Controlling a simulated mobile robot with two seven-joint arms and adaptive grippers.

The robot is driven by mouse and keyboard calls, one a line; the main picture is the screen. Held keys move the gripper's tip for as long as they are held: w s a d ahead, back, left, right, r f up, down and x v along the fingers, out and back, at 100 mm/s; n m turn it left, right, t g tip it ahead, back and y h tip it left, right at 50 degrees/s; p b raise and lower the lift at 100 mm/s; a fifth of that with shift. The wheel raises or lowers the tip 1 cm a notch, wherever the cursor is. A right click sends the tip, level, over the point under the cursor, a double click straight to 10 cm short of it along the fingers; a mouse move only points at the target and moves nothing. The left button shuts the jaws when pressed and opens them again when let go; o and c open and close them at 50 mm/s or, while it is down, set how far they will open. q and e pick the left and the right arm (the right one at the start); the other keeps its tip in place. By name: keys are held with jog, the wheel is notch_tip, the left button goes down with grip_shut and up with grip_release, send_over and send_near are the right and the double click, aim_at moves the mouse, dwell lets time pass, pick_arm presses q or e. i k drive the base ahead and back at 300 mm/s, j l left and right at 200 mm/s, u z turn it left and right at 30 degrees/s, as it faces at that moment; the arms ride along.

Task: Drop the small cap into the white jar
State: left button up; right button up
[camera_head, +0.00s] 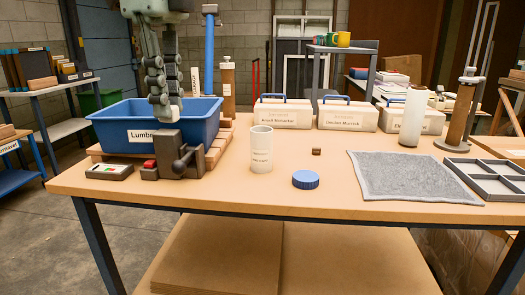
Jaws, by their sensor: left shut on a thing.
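My left gripper (163,101) reaches down from the top left, over the right part of the blue bin (118,134). It is shut on a small pale thing (174,115) at its fingertips. The fingers hide most of that thing, so I cannot tell whether it is the small cap. A white jar (261,150) with printed text stands upright on the table, right of the gripper and apart from it. Its top looks open. A blue ridged lid (305,180) lies flat to the jar's right, nearer the front edge. My right gripper is not in view.
A dark vice-like block (181,160) stands before the bin. A small brown cube (316,151) lies right of the jar. A grey mat (408,178) and a divided tray (492,180) fill the right side. Labelled boxes (285,116) and a white cylinder (412,118) stand behind.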

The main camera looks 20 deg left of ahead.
aim_at(261, 168)
jog(key=i, duration=1)
